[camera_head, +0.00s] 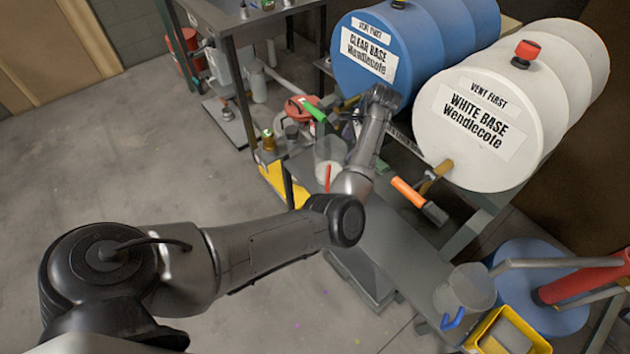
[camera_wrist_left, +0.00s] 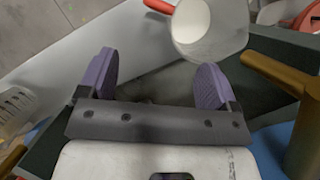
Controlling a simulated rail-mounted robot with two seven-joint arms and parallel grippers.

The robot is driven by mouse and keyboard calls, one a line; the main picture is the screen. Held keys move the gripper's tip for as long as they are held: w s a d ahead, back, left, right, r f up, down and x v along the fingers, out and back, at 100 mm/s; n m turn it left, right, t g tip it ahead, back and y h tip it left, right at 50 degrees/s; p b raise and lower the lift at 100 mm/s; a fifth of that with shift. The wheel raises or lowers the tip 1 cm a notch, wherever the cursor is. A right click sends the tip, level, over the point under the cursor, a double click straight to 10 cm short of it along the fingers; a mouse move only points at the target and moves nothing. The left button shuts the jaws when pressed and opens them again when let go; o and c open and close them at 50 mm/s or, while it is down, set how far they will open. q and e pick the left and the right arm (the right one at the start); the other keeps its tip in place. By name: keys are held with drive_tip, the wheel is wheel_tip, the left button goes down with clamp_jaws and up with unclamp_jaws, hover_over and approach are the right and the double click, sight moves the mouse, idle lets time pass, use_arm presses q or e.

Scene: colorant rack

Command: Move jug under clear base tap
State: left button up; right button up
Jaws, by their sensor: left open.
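A clear jug with a red handle (camera_head: 329,152) stands on the shelf left of my left wrist. In the left wrist view the jug (camera_wrist_left: 212,28) is just beyond the right finger, not between the fingers, its red handle to the left. My left gripper (camera_wrist_left: 157,68) is open and empty, with purple pads. A brass tap (camera_wrist_left: 300,95) shows at right there; I cannot tell which drum it serves. My right gripper is not in view.
The WHITE BASE drum (camera_head: 480,125) is right of the blue one, with a brass tap (camera_head: 437,176) and an orange-handled tool (camera_head: 418,198) near it. A blue-handled jug (camera_head: 464,292) stands front right. A red-lidded pot (camera_head: 301,108) is behind the red-handled jug. Floor at left is clear.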

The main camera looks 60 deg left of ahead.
sight(328, 166)
use_arm(q)
drive_tip(key=s+f+n+y, duration=0.1)
drive_tip(key=s+f, duration=0.1)
drive_tip(key=s+f+t+y, duration=0.1)
drive_tip(key=s+f, duration=0.1)
drive_tip(key=s+a+f+n, duration=0.1)
drive_tip(key=s+f, duration=0.1)
drive_tip(key=s, duration=0.1)
drive_tip(key=shift+a+f+n+y, duration=0.1)
drive_tip(key=shift+f+n+y, duration=0.2)
drive_tip(key=shift+f+y, duration=0.1)
drive_tip(key=s+d+f+t+h, duration=0.2)
drive_tip(key=s+d+t, duration=0.1)
drive_tip(key=s+d, duration=1)
drive_tip(key=s+d+f+t+h, duration=0.2)
drive_tip(key=s+d+t, duration=0.1)
drive_tip(key=s+d, duration=1)
drive_tip(key=shift+s+d+f+t+h, duration=0.3)
drive_tip(key=shift+d+h, duration=0.1)
drive_tip(key=shift+d, duration=0.65)
drive_tip(key=shift+w, duration=0.1)
drive_tip(key=shift+c, duration=0.4)
